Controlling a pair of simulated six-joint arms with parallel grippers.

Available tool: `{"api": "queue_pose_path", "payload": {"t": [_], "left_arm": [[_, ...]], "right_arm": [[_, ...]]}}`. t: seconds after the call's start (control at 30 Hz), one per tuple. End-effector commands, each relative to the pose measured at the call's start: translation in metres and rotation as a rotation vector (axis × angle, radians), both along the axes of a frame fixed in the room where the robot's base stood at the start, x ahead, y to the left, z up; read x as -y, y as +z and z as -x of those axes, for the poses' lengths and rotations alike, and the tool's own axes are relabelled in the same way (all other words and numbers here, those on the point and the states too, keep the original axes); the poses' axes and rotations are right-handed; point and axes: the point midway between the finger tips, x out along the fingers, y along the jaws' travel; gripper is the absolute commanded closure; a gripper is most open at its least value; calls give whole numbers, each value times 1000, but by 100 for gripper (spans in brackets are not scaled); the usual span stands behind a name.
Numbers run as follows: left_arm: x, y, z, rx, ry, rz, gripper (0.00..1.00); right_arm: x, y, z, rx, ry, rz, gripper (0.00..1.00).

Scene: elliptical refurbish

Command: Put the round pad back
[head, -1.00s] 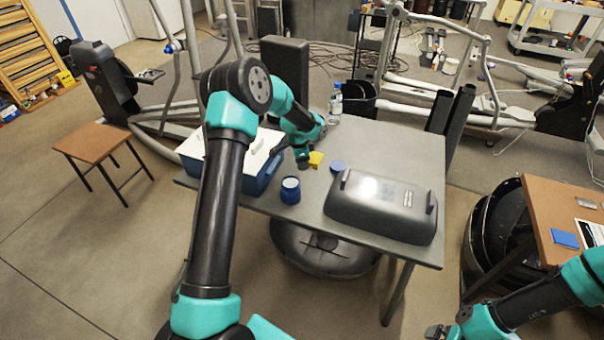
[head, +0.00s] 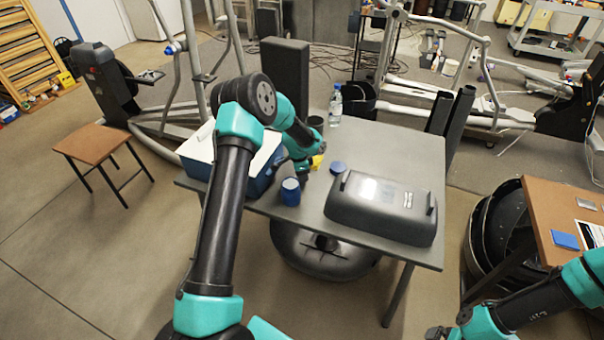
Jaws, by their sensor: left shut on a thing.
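A round blue disc (head: 338,167), perhaps the round pad, lies flat on the grey table (head: 385,150), left of the dark grey case. A small blue cup (head: 290,193) stands near the table's front edge. My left gripper (head: 301,181) points down close beside the cup's right side. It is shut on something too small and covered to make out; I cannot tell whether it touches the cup. A yellow block (head: 317,161) sits just behind it, partly hidden. My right gripper (head: 436,332) is low at the bottom edge, apart from the table, its jaws unclear.
The large dark grey case (head: 380,207) fills the table's right front. A blue box with a white top (head: 261,165) stands at the left, partly behind my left arm. A clear bottle (head: 335,104) and a dark cup (head: 315,124) stand at the back. The right rear table is clear.

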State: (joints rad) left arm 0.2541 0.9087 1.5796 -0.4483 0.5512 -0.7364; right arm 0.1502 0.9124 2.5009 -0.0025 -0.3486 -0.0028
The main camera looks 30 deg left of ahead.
Motion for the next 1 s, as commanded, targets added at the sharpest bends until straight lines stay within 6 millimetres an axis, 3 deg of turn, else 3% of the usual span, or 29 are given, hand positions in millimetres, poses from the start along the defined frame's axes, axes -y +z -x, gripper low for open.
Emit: {"api": "queue_pose_path", "payload": {"t": [0.27,0.3,0.53,0.83,1.0], "left_arm": [[0,-3,0,0,0,0,75],[0,-3,0,0,0,0,52],[0,-3,0,0,0,0,30],[0,-1,0,1,0,-1,30],[-1,12,0,3,0,-1,30]], "right_arm": [[0,0,0,0,0,0,4],[0,0,0,0,0,0,4],[0,0,0,0,0,0,4],[0,0,0,0,0,0,4],[0,0,0,0,0,0,4]]}}
